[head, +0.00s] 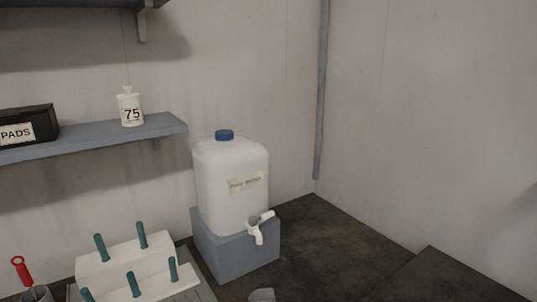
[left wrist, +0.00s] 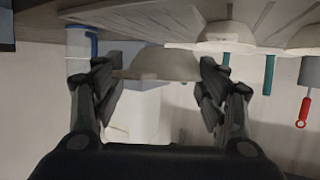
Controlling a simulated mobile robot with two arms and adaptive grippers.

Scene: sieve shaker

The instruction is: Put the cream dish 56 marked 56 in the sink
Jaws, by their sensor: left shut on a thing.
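In the left wrist view, which looks upside down, my left gripper (left wrist: 160,82) is shut on a cream dish (left wrist: 160,65), a shallow rounded bowl between its two fingers. No number can be read on the dish, so I cannot tell from its marking that it is 56. The left gripper is not clearly visible in the head view. My right gripper is in neither view. I see no sink in either view.
A white water container (head: 232,185) with a tap stands on a grey block (head: 237,252). A white rack with teal pegs (head: 117,263) and a red-handled tool (head: 21,270) are at lower left. The dark counter (head: 325,240) is mostly clear at right.

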